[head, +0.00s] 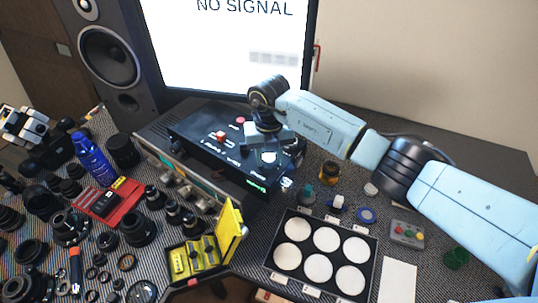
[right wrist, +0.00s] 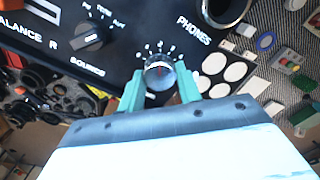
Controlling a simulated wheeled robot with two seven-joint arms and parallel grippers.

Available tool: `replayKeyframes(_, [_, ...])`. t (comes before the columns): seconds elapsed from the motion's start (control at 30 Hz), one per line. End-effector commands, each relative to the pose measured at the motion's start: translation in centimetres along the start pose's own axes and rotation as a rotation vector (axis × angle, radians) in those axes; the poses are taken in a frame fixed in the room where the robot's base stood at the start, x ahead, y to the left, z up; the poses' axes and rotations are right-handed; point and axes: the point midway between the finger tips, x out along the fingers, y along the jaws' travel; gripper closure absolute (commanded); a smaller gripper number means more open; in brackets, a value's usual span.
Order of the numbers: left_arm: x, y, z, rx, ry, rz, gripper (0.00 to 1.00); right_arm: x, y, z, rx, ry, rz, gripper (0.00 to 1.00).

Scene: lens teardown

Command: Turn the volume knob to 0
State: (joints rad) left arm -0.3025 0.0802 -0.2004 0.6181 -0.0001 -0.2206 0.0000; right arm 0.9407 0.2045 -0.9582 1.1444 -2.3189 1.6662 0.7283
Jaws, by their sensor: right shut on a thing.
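The volume knob (right wrist: 160,72) is a small clear-silver round knob with a red mark, set in a black panel with a ring of white scale marks above it. The numbers are too small to read. My right gripper (right wrist: 160,84) has its two teal fingers on either side of the knob and is shut on it. In the head view my right gripper (head: 266,146) is over the right end of the black amplifier box (head: 205,143); the hand partly hides the panel there.
A source knob (right wrist: 92,32) is left of the volume knob, and the phones socket (right wrist: 226,8) is at its upper right. A monitor (head: 230,50) and a speaker (head: 108,55) stand behind. Several lens parts, a yellow case (head: 200,255) and a white-disc tray (head: 270,268) crowd the front.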

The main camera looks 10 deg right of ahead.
Motion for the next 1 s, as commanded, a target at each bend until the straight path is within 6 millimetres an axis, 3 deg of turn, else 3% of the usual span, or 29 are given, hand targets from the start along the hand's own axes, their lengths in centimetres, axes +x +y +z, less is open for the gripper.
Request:
replayKeyframes(0.37, [1.2, 0.0, -0.2, 0.000, 0.005, 0.000, 0.64, 0.1, -0.1, 0.1, -0.136, -0.002, -0.001, 0.89])
replayKeyframes(1.0, [6.0, 0.1, 0.1, -0.001, 0.007, 0.000, 0.64, 0.2, -0.3, 0.2, -0.716, -0.003, -0.002, 0.89])
